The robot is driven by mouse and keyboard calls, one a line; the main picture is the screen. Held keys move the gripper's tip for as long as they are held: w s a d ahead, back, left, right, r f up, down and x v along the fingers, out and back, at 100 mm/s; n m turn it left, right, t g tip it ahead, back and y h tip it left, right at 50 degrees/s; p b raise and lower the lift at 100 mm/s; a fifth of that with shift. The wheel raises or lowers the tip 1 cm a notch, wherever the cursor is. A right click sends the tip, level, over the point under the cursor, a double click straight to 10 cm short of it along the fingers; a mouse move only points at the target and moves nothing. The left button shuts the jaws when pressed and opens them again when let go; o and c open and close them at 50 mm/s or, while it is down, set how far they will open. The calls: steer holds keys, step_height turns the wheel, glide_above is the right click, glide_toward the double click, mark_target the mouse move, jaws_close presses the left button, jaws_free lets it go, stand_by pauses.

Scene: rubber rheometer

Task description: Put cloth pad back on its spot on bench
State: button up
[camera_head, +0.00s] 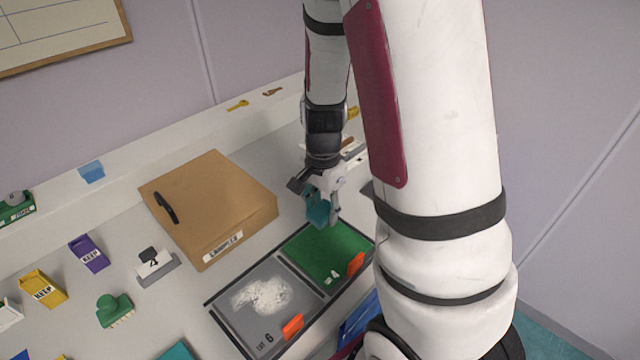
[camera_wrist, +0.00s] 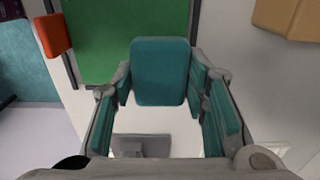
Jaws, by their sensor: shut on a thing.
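My gripper (camera_head: 324,200) is shut on a teal cloth pad (camera_head: 318,214) and holds it above the bench, close to the green panel (camera_head: 322,246). In the wrist view the pad (camera_wrist: 160,72) is upright between the fingers of my gripper (camera_wrist: 163,88), with the green panel (camera_wrist: 104,40) behind it. I cannot tell whether the pad touches anything below. In the head view, part of a teal flat item (camera_head: 177,351) shows at the bottom edge; I cannot tell what it is.
A brown box (camera_head: 210,205) stands left of my gripper. The grey panel (camera_head: 245,325) beside the green one bears white powder (camera_head: 263,294). Orange tabs (camera_head: 293,327) stick up at the panels. A green brush (camera_head: 114,310), a purple holder (camera_head: 89,253) and a yellow holder (camera_head: 42,288) stand at left.

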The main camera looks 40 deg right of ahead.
steer(key=shift+w+d+f, duration=0.15)
steer(key=shift+w, duration=0.2)
steer(key=w+d, duration=0.1)
steer(key=w, duration=0.3)
steer(key=w+d+f, duration=0.1)
steer(key=w+d, duration=0.1)
steer(key=w, duration=0.3)
steer(key=w+d, duration=0.1)
steer(key=w, duration=0.4)
steer(key=shift+w+d+f, duration=0.1)
steer(key=shift+d+f, duration=0.05)
steer(key=shift+d, duration=0.15)
steer(key=shift+w+f, duration=0.1)
steer(key=shift+f, duration=1.65)
steer(key=shift+f, duration=0.15)
steer(key=o, duration=1.2)
